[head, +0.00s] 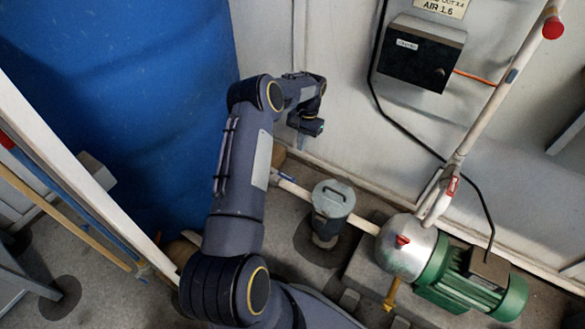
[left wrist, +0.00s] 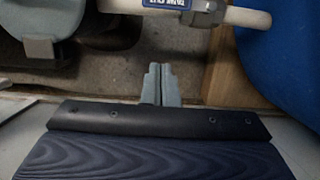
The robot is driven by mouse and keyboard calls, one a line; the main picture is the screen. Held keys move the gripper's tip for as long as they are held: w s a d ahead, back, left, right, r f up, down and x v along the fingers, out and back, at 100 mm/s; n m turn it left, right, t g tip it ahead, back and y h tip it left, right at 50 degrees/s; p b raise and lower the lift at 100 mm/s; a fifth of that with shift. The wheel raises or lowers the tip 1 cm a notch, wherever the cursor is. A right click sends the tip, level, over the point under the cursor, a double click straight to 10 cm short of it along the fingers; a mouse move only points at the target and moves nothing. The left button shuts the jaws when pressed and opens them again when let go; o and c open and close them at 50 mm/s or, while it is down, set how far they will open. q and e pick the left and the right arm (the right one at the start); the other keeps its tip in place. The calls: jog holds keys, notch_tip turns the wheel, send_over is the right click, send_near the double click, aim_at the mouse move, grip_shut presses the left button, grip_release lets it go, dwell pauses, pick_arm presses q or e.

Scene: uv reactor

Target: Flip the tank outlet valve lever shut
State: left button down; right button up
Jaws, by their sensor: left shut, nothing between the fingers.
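The white tank outlet pipe (head: 297,188) runs low from beside the blue tank (head: 130,75) to a grey lidded pot (head: 332,200) in the head view. A small blue piece on this pipe shows as a blue label (left wrist: 163,4) at the top edge of the left wrist view, where the pipe (left wrist: 246,17) meets the blue tank (left wrist: 292,60). I cannot make out the valve lever clearly in either view. My left gripper (head: 301,142) is shut and empty, near the wall and above the pipe. Its fingertips (left wrist: 160,72) point toward the pipe, apart from it. My right gripper is not in view.
A pump with a green motor (head: 465,287) and silver housing (head: 407,248) stands to the right. A black box (head: 422,55) with a cable is on the wall. A white rail (head: 85,180) crosses at left. Bare floor (head: 300,270) shows around the pot.

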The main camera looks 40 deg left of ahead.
aim_at(285, 176)
pick_arm(q)
jog(key=s+f+b, duration=0.3)
jog(key=s+f, duration=0.2)
jog(key=f, duration=0.1)
jog(key=shift+s+d+f, duration=0.3)
jog(key=shift+d+f, duration=0.05)
dwell(0.3)
jog(key=shift+s+m, duration=0.25)
jog(key=shift+m, duration=0.05)
